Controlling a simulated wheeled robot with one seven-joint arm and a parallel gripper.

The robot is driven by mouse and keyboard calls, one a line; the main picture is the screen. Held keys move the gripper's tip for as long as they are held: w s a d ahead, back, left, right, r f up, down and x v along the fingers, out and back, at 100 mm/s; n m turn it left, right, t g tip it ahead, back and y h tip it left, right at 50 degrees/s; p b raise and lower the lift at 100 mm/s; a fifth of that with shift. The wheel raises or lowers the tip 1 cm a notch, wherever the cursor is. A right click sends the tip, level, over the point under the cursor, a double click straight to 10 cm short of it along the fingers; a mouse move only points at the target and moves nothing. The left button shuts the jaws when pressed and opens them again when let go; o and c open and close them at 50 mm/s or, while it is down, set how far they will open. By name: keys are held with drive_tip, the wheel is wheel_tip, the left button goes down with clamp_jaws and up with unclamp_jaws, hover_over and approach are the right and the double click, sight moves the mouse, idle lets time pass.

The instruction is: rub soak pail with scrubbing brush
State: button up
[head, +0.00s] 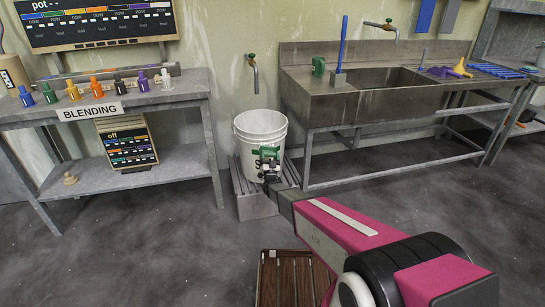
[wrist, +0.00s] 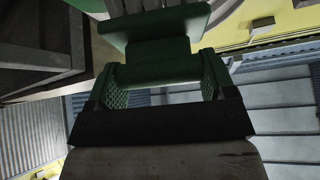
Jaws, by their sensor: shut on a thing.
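The soak pail (head: 250,126) is a white bucket, upright on a low slatted stand below a wall tap; dark lettering on its front is partly hidden. My gripper (head: 268,166) is in front of the pail's front wall. It is shut on a green scrubbing brush (head: 265,151), which shows against the pail's front. In the wrist view the green brush (wrist: 155,30) fills the top middle, between the jaws of my gripper (wrist: 160,95). I cannot tell whether the brush touches the pail. Its bristles are not clear.
The slatted stand (head: 255,205) bears the pail. A grey bench (head: 100,110) marked BLENDING with small coloured bottles is to the left. A metal sink (head: 345,100) on legs is close to the right. A wooden slatted piece (head: 285,280) lies on the floor in front.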

drive_tip(key=shift+a, duration=0.7)
drive_tip(key=shift+s+d+f, duration=0.1)
drive_tip(key=shift+s+d, duration=0.2)
drive_tip(key=shift+s, duration=0.65)
drive_tip(key=shift+s+d, duration=0.3)
drive_tip(key=shift+s, duration=0.7)
drive_tip(key=shift+s+d+f, duration=0.1)
drive_tip(key=shift+s+d, duration=0.2)
drive_tip(key=shift+s, duration=0.65)
drive_tip(key=shift+s, duration=0.15)
drive_tip(key=shift+s+d, duration=0.2)
drive_tip(key=shift+s, duration=0.5)
drive_tip(key=shift+s+d, duration=0.2)
drive_tip(key=shift+s, duration=0.45)
drive_tip(key=shift+d, duration=0.1)
